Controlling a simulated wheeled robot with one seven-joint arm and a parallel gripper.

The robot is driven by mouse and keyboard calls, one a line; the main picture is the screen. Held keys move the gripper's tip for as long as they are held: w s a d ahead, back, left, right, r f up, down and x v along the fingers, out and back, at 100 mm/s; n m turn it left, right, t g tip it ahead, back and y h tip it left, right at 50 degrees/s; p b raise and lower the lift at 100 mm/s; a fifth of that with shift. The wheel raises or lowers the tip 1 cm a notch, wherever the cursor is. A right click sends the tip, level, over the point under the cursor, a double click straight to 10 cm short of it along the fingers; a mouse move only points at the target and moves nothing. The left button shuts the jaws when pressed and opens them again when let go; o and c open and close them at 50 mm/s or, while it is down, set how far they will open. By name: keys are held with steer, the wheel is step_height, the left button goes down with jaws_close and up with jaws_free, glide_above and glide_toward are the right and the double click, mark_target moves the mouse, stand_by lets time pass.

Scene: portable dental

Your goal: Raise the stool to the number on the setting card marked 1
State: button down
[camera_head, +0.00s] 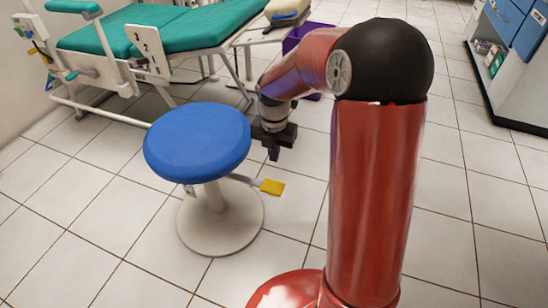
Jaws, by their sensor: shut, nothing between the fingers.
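The stool has a round blue seat (197,142) on a pale post and a round pale base (221,219). A lever with a yellow paddle (272,187) sticks out to the right below the seat. My gripper (274,156) is dark, shut and empty. It points down beside the right edge of the seat, above the paddle in the picture and apart from it.
The green dental chair (205,25) with its white frame stands behind the stool. A purple bin (296,38) is partly hidden by my arm. A blue and white cabinet (520,70) stands at the right. Tiled floor is clear around the stool's front.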

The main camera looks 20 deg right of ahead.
mark_target(274, 185)
step_height(274, 185, down, 12)
steer(key=shift+r+b, duration=0.2)
steer(key=shift+b, duration=0.9)
